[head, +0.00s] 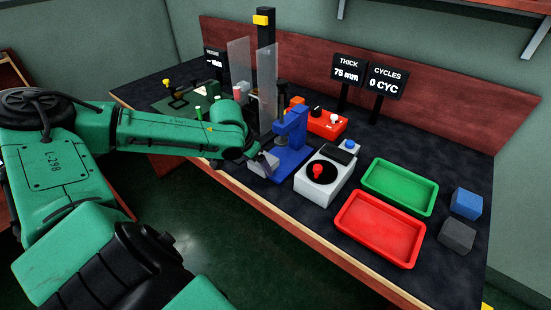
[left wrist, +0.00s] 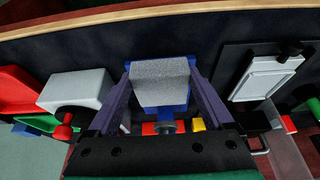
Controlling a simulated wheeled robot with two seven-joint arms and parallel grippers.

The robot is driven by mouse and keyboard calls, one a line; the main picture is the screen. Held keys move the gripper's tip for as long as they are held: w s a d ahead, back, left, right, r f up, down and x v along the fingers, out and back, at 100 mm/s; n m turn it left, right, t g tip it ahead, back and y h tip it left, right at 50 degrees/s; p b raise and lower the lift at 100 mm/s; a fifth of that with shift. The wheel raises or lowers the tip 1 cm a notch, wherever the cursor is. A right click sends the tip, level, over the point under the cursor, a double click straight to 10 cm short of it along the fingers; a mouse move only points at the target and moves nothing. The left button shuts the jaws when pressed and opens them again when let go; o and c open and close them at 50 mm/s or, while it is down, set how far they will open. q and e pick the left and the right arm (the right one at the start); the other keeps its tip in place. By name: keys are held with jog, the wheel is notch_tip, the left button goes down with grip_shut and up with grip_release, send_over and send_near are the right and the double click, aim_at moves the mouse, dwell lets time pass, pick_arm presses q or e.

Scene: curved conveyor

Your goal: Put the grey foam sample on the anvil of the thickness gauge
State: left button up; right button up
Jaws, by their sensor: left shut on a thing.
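My left gripper (head: 260,162) is shut on the light grey foam sample (head: 267,164), at the front of the blue thickness gauge (head: 292,132). In the left wrist view the sample (left wrist: 160,78) sits between the two fingers of the gripper (left wrist: 160,72), with blue parts of the gauge (left wrist: 166,112) right behind it. The sample is at or just over the gauge's front base; I cannot tell whether it touches the anvil, which is hidden. The THICK display (head: 347,69) reads 75 mm. My right gripper is not in view.
A white device with a red knob (head: 320,174) stands right of the gauge. Further right are a red tray (head: 379,258), a green tray (head: 430,208), a blue cube (head: 467,203) and a dark grey cube (head: 457,235). Clear panels (head: 239,65) stand behind my left forearm.

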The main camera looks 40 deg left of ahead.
aim_at(266, 156)
pick_arm(q)
jog(key=w, duration=0.3)
jog(key=shift+w+r, duration=0.15)
jog(key=shift+w, duration=0.25)
jog(key=w, duration=0.3)
jog(key=shift+w+p, duration=0.35)
jog(key=shift+w, duration=0.05)
jog(key=shift+w+f, duration=0.15)
jog(key=shift+f, duration=0.15)
notch_tip(266, 156, down, 3)
jog(key=shift+r, duration=0.1)
jog(key=shift+f, duration=0.2)
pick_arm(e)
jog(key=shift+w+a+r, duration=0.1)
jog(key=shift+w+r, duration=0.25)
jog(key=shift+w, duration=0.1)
pick_arm(q)
jog(key=o, duration=1.2)
jog(key=v, duration=1.2)
jog(key=shift+r+p, duration=0.1)
jog(key=shift+p, duration=0.2)
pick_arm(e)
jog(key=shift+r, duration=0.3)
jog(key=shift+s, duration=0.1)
